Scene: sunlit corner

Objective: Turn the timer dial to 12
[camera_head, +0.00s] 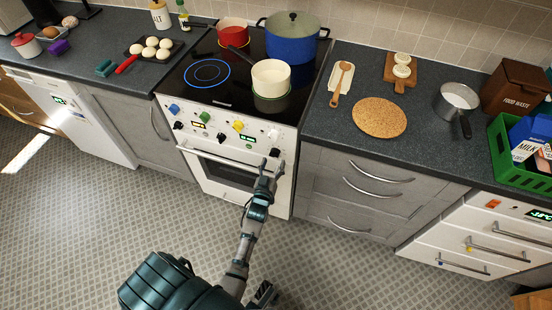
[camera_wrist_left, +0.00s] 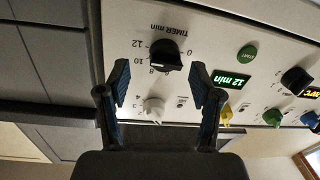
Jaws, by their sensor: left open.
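The black timer dial (camera_wrist_left: 166,55) is on the white oven panel under the letters "TIMER min", which appear upside down in the left wrist view. The green display (camera_wrist_left: 232,80) beside it reads "12 min". Where the dial's pointer stands is too small to tell. My left gripper (camera_wrist_left: 162,88) is open, with its blue-padded fingers apart. The dial is beyond the fingertips, with no visible contact. In the head view, my left gripper (camera_head: 269,167) is just in front of the panel's right end, by the dial (camera_head: 275,152). My right gripper is not identifiable.
A white knob (camera_wrist_left: 153,107) shows between the fingers. A yellow knob (camera_wrist_left: 226,115) and green start button (camera_wrist_left: 247,54) are nearby. The oven door handle (camera_head: 222,160) runs below the panel. A cream saucepan (camera_head: 271,78) and blue pot (camera_head: 291,42) stand on the hob above.

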